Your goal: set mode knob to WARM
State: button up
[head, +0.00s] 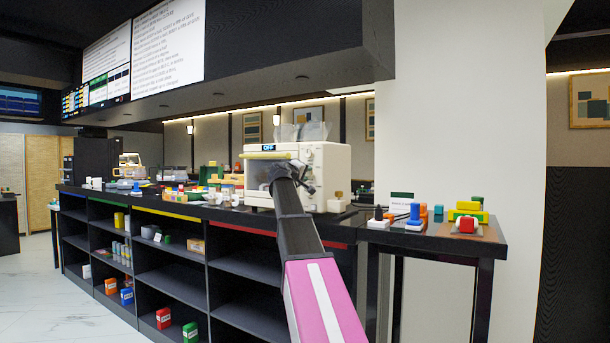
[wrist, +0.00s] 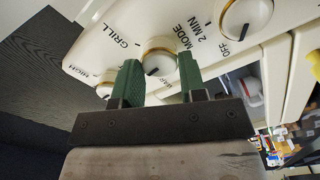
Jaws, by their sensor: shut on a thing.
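The cream countertop oven (head: 268,196) stands on the buffet counter, and its small display reads OFF. In the wrist view the mode knob (wrist: 160,55) is a round cream knob with a thin gold-coloured rim, beside the printed MODE. A dark pointer mark sits on the knob's lower side. My gripper (wrist: 160,80) has its green fingers on both sides of the knob and is shut on it. In the head view my arm hides the knob.
Another knob (wrist: 245,18), near 2 MIN and OFF, lies to the upper right. A lower-left knob (wrist: 108,82) is near HIGH. Clear containers (head: 302,132) stand on the oven. Colourful blocks (head: 467,212) lie on the right side table (head: 440,239).

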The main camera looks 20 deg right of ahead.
jog(key=n, duration=1)
jog(key=shift+f+n, duration=0.1)
jog(key=shift+n, duration=0.3)
dwell(0.3)
jog(key=o, duration=0.9)
jog(key=v, duration=1.1)
